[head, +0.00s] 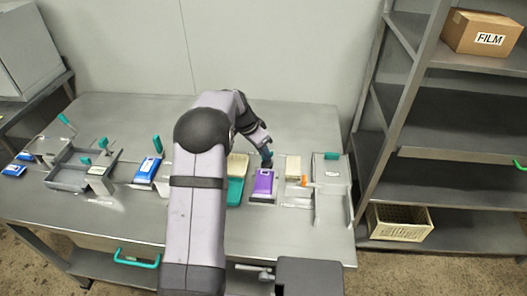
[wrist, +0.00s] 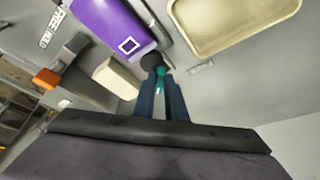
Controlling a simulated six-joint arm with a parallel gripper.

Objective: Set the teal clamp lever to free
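The teal clamp lever (wrist: 161,74) shows in the wrist view as a short teal handle by a dark round knob (wrist: 151,60), just beyond the purple pouch (wrist: 112,25). My gripper (wrist: 160,84) has its two dark blue fingers on either side of the handle, with little gap, and looks shut on it. In the head view my gripper (head: 267,160) is at the back edge of the purple pouch (head: 263,182). There the lever is mostly hidden by the fingers, and I cannot read its setting.
An orange lever (head: 303,181) stands right of the pouch; a FREE/HOLD label (wrist: 48,26) lies near it in the wrist view. A beige block (head: 293,167), a teal-and-beige tray (head: 236,188) and other teal levers (head: 157,144) stand nearby. The table's back is clear.

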